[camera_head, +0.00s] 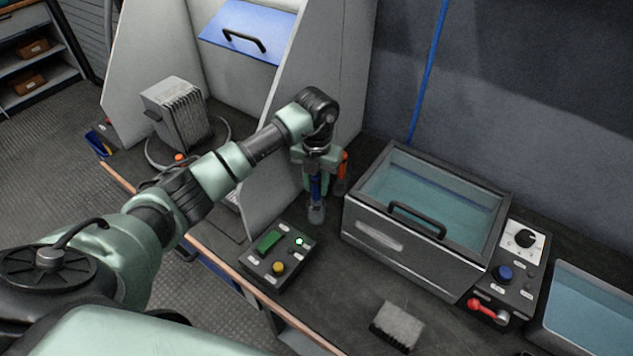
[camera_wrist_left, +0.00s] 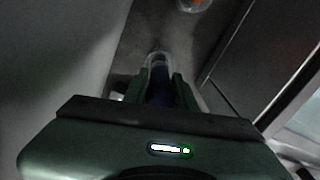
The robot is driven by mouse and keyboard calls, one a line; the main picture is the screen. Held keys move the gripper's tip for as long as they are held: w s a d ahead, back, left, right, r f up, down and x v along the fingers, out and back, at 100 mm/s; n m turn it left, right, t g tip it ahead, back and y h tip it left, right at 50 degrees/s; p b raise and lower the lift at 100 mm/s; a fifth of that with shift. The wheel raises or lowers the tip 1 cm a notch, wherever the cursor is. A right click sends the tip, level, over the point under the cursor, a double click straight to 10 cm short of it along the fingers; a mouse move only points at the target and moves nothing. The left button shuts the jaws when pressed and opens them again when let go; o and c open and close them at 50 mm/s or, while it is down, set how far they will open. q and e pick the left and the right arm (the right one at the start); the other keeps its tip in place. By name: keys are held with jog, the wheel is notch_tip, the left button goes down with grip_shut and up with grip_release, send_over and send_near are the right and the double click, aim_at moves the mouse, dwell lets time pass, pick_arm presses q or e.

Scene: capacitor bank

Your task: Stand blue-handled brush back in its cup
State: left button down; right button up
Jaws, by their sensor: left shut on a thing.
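My left gripper (camera_head: 316,182) points down between the slanted grey panel and the water tank. It is shut on the blue-handled brush (camera_head: 315,188), which hangs roughly upright. The brush's blue handle also shows, dark, between the fingers in the left wrist view (camera_wrist_left: 160,92). A greyish rounded end (camera_head: 317,213) shows below the handle; I cannot tell whether it is the brush head or a small cup around it. An orange-handled tool (camera_head: 343,162) stands just behind, to the right of the gripper. The brush's cup cannot be made out clearly. My right gripper is not in view.
The water tank (camera_head: 375,237) with a black handle stands close on the right. A control box (camera_head: 276,258) sits in front of the gripper. A grey finned block (camera_head: 397,326) lies near the front edge. The slanted panel (camera_head: 268,190) is close on the left.

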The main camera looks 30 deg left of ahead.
pick_arm(q)
jog(key=shift+f, duration=0.1)
jog(key=c, duration=1.1)
grip_release()
jog(key=shift+o, duration=0.2)
notch_tip(320, 180, up, 8)
jog(key=shift+f+b, duration=0.1)
jog(key=shift+b, duration=0.6)
